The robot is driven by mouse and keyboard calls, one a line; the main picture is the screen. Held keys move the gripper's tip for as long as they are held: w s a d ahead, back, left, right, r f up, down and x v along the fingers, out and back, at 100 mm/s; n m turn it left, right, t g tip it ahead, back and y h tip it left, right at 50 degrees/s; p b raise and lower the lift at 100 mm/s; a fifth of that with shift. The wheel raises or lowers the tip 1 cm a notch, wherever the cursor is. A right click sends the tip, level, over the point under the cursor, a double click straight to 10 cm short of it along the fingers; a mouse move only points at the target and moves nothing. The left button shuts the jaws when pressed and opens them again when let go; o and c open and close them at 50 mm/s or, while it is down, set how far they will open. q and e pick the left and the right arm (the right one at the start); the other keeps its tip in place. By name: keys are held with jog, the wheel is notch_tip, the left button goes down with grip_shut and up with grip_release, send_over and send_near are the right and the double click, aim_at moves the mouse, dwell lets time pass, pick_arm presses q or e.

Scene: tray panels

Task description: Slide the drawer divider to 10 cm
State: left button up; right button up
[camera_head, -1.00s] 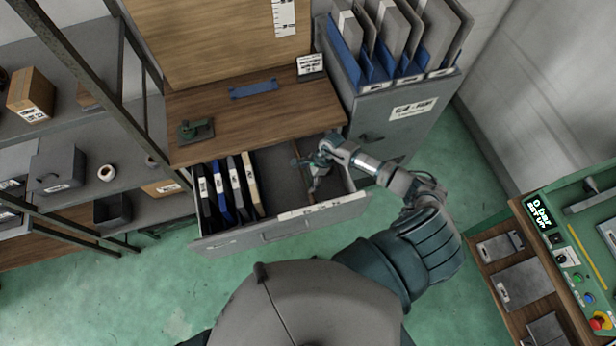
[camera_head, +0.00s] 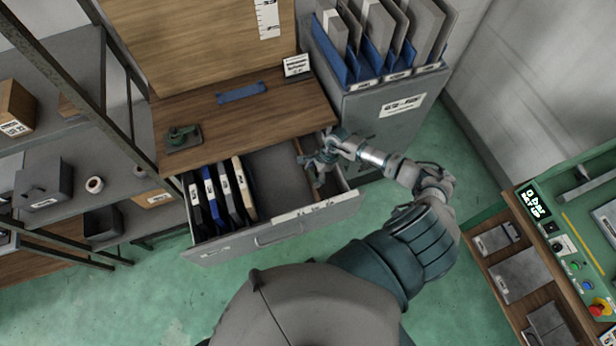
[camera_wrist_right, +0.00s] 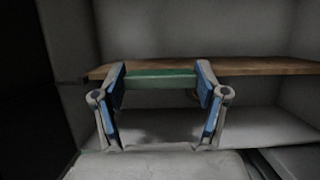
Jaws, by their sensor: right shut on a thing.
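The open drawer (camera_head: 262,238) sits below a wooden worktop in the head view. The divider is a thin wooden-edged panel (camera_wrist_right: 265,66) across the wrist view, with a green grip bar (camera_wrist_right: 160,80) on its top edge. My right gripper (camera_head: 314,170) reaches down into the right part of the drawer. In the right wrist view my right gripper (camera_wrist_right: 160,88) has its blue finger pads on both ends of the green bar, shut on it. In the head view my gripper and arm hide much of the divider. My left gripper is not in view.
Several upright folders (camera_head: 220,192) fill the drawer's left part. Bare floor of the drawer (camera_head: 275,178) lies between them and my gripper. A grey file cabinet (camera_head: 385,118) stands right behind the drawer. A green clamp-like tool (camera_head: 182,138) lies on the worktop (camera_head: 225,120).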

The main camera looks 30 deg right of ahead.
jog(key=o, duration=1.7)
jog(key=v, duration=1.1)
jog(key=shift+d+r, duration=0.2)
jog(key=shift+r, duration=0.15)
jog(key=shift+s+f, duration=0.1)
